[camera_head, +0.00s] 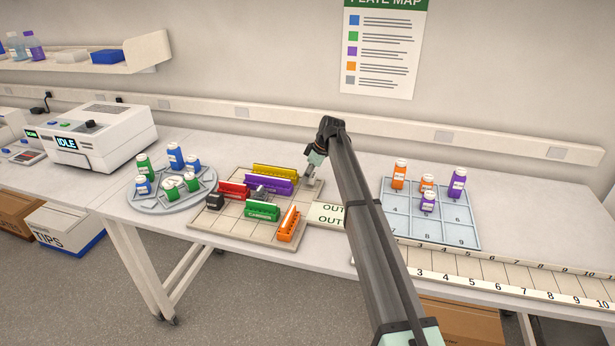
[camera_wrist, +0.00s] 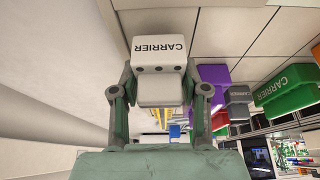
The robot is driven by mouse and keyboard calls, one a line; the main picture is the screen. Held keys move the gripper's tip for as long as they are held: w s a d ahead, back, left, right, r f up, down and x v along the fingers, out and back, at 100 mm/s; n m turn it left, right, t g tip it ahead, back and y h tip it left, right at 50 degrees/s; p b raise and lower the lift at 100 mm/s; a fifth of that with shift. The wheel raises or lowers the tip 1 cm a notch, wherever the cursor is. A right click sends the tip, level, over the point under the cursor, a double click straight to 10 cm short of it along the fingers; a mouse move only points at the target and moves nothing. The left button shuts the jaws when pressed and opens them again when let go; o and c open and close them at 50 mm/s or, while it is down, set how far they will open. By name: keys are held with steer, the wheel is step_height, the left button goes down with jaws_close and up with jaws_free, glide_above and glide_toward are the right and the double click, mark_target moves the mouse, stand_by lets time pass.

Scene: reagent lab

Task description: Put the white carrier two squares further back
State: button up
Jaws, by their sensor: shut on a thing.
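The white carrier (camera_wrist: 160,54), with CARRIER lettered on its face, sits between the two fingers of my gripper (camera_wrist: 159,90) in the wrist view. The fingers are closed against its sides. In the head view my gripper (camera_head: 313,168) is low over the back right corner of the squared board (camera_head: 230,222). The carrier is mostly hidden there by the gripper, and I cannot tell whether it touches the board. The board's squares also show in the wrist view (camera_wrist: 225,25).
On the board stand yellow (camera_head: 274,171), purple (camera_head: 268,184), red (camera_head: 233,190), green (camera_head: 262,211) and orange (camera_head: 289,223) carriers, plus a black block (camera_head: 214,201) and a grey carrier (camera_wrist: 237,97). An OUT plate (camera_head: 327,214) adjoins the right edge. A round bottle tray (camera_head: 172,200) stands left.

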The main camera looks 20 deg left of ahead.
steer(key=shift+f, duration=0.6)
steer(key=shift+f, duration=0.1)
steer(key=shift+f, duration=0.15)
steer(key=o, duration=1.1)
steer(key=shift+o, duration=0.2)
steer(key=b+v, duration=0.2)
steer(key=v, duration=1)
steer(key=shift+r+b, duration=0.3)
steer(key=shift+b, duration=0.1)
